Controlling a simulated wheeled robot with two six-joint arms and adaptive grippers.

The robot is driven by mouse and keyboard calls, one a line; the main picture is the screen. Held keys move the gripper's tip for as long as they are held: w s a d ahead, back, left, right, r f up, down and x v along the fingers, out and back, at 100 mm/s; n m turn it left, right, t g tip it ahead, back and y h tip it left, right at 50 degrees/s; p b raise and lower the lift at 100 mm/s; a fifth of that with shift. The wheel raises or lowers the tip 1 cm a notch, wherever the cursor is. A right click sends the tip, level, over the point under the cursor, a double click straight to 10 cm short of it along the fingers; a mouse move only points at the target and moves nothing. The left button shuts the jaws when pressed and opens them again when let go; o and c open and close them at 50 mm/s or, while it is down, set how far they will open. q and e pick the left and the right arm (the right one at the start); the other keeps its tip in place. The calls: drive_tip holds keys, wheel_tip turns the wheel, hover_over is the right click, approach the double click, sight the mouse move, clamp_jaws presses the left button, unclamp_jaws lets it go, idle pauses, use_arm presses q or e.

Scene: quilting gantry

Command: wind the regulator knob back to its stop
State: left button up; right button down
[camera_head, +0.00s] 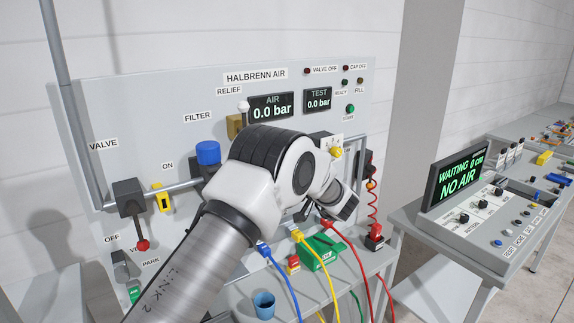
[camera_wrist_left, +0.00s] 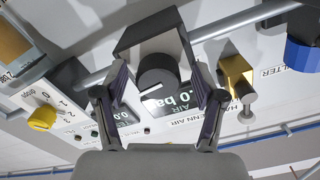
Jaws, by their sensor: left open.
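The regulator knob (camera_wrist_left: 157,80) is a round black knob with a white mark, in front of a dark block on the pipe in the left wrist view. In the head view my left arm hides it. My left gripper (camera_wrist_left: 158,82) is open, with one finger on each side of the knob in the picture. I cannot tell whether the fingers touch it. The AIR display (camera_head: 271,106) reads 0.0 bar. My right gripper is not in view.
A yellow knob (camera_wrist_left: 42,118) with a numbered dial and a brass relief valve (camera_wrist_left: 236,80) flank the regulator. A blue filter (camera_head: 208,153) and red-handled valve (camera_head: 142,244) are on the pipe. Coloured hoses hang below.

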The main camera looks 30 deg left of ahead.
use_arm(q)
drive_tip(key=shift+d, duration=0.1)
drive_tip(key=c, duration=1.1)
drive_tip(key=shift+c, duration=0.2)
drive_tip(key=shift+f, duration=0.1)
